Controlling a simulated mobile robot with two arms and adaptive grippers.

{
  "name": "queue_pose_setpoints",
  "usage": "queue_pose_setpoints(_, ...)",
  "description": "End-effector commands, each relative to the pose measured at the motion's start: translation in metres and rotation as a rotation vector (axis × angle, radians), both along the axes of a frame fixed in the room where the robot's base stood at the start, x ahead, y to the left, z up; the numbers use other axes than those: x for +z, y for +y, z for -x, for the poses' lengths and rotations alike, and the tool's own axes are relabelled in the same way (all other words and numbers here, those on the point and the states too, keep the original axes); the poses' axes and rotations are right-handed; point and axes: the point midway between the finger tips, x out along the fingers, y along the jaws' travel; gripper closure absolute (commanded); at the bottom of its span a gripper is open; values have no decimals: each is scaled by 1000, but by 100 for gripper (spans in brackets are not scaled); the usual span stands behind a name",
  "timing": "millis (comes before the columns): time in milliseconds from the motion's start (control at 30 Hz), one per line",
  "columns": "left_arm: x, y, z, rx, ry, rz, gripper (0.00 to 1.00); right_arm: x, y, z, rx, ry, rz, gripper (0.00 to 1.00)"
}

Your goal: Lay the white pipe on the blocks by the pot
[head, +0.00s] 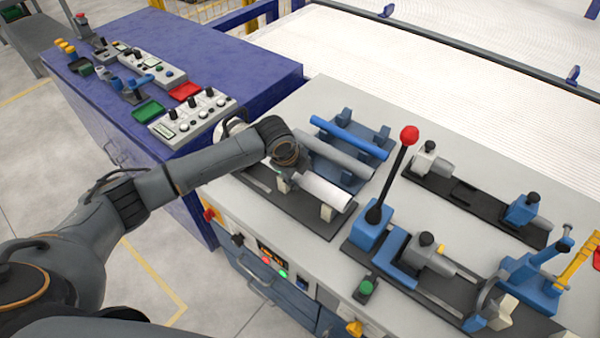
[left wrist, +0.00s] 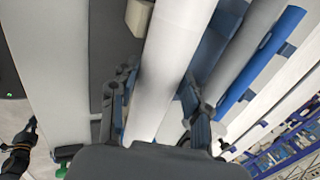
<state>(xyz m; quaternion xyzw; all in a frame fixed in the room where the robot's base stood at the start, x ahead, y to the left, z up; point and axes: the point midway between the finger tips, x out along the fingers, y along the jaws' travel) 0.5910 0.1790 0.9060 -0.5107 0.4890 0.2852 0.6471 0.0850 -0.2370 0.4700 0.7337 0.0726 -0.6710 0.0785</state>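The white pipe (head: 326,192) is level over a dark plate at the near left of the machine top. Cream blocks (head: 327,213) show at its near edge, another (head: 283,185) near my gripper. I cannot tell whether the pipe rests on them or is just above. My left gripper (head: 291,176) reaches down over the pipe's left part. In the left wrist view the white pipe (left wrist: 172,55) runs between the two fingers (left wrist: 160,85), which lie close along both its sides. A cream block (left wrist: 138,16) is beside it. I cannot make out the pot clearly. My right gripper is not in view.
A grey pipe (head: 336,157) and a blue pipe (head: 350,137) lie parallel behind on a blue rack (head: 350,182). A red-knobbed lever (head: 394,172) stands upright to the right. Clamps and fixtures fill the right side. A blue cabinet (head: 235,65) with switch panels stands at the left.

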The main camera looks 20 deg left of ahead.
Motion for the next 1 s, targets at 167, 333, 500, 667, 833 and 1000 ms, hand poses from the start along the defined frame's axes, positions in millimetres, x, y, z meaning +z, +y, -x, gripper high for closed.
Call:
queue_pose_setpoints(167,1,0,0,0,-1,0,27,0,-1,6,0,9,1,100)
queue_pose_setpoints(333,0,0,0,0,-1,0,27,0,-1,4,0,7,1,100)
queue_pose_setpoints(500,5,0,1,-1,-2,1,27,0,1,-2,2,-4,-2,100)
queue_pose_setpoints(667,28,4,9,-1,-5,0,27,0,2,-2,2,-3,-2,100)
queue_pose_setpoints(833,63,9,23,-1,-4,0,27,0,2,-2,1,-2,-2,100)
queue_pose_setpoints(1000,92,13,35,-1,-4,0,27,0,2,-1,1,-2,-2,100)
